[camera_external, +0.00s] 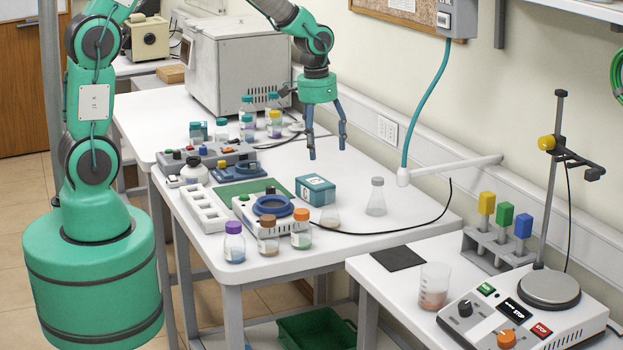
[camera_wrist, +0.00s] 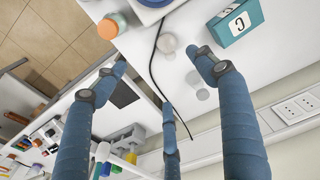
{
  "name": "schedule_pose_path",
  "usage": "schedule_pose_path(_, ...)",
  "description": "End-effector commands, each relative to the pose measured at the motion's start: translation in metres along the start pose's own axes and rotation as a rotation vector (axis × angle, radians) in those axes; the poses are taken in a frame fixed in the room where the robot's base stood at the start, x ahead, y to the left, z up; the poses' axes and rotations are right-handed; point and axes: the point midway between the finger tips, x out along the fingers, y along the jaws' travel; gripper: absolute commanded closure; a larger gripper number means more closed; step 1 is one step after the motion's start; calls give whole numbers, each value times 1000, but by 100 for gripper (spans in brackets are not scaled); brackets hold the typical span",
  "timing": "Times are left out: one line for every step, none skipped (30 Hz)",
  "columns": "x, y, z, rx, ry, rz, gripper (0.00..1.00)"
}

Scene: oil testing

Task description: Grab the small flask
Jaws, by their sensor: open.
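The grey-topped flask (camera_wrist: 203,94) is faint, close to the right fingertip. My gripper (camera_external: 327,148) is open and empty, pointing down above and behind both flasks. In the wrist view its blue fingers (camera_wrist: 164,78) are spread apart.
A teal box (camera_external: 315,190), a device with a blue ring (camera_external: 272,205) and several capped bottles, including an orange-capped one (camera_external: 301,230), stand near the flasks. A black cable (camera_external: 400,231) crosses the table in front. The table is clear under my gripper.

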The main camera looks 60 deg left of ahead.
Motion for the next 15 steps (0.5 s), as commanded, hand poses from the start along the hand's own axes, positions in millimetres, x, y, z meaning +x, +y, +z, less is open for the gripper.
schedule_pose_path(13,-1,-6,-5,-17,-2,29)
schedule_pose_path(21,-2,-9,-8,-24,-2,29)
schedule_pose_path(30,-3,-13,-12,-33,-3,29)
schedule_pose_path(37,-3,-16,-15,-39,-4,29)
schedule_pose_path(43,-4,-19,-17,-44,-4,29)
schedule_pose_path(51,-5,-22,-21,-52,-5,29)
schedule_pose_path(56,-5,-24,-23,-57,-5,29)
schedule_pose_path(61,-6,-25,-25,-60,-6,29)
schedule_pose_path(67,-6,-27,-28,-66,-6,29)
schedule_pose_path(71,-7,-28,-29,-69,-7,29)
schedule_pose_path(73,-7,-29,-30,-72,-7,29)
schedule_pose_path(77,-8,-30,-32,-74,-7,29)
schedule_pose_path(78,-8,-31,-32,-76,-7,29)
schedule_pose_path(80,-8,-31,-33,-77,-7,29)
schedule_pose_path(81,-8,-31,-33,-77,-8,29)
